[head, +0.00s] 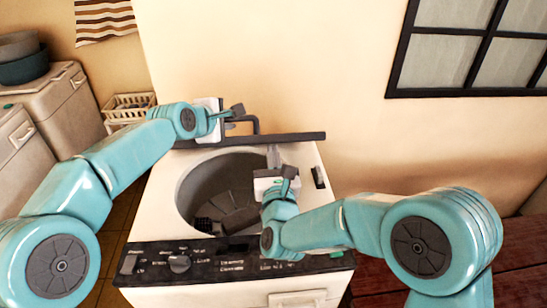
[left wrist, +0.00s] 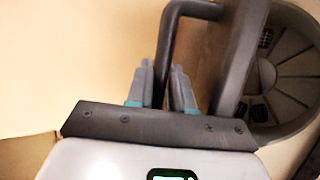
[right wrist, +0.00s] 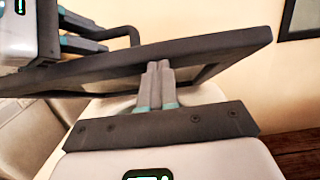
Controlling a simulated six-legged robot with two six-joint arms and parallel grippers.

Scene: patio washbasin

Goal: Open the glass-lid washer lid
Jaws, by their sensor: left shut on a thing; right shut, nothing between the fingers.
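The washer (head: 160,215) stands in front of me with its round drum (head: 215,190) uncovered. Its dark-framed lid (head: 295,137) is raised and seen nearly edge-on at the back; the right wrist view shows the frame (right wrist: 225,50) and part of the glass. My left gripper (head: 228,114) is shut on the dark lid handle (head: 254,125); the left wrist view shows the handle (left wrist: 168,40) passing between the fingers. My right gripper (head: 273,152) is shut and empty over the drum's right side, its fingertips (right wrist: 158,68) close to the lid's underside. I cannot tell whether they touch.
The control panel (head: 215,262) runs along the washer's front. Cabinets (head: 60,110) with a bowl (head: 22,68) and a white basket (head: 128,106) stand at the left. A wall is close behind the lid. A dark red wooden surface (head: 515,255) lies at the right.

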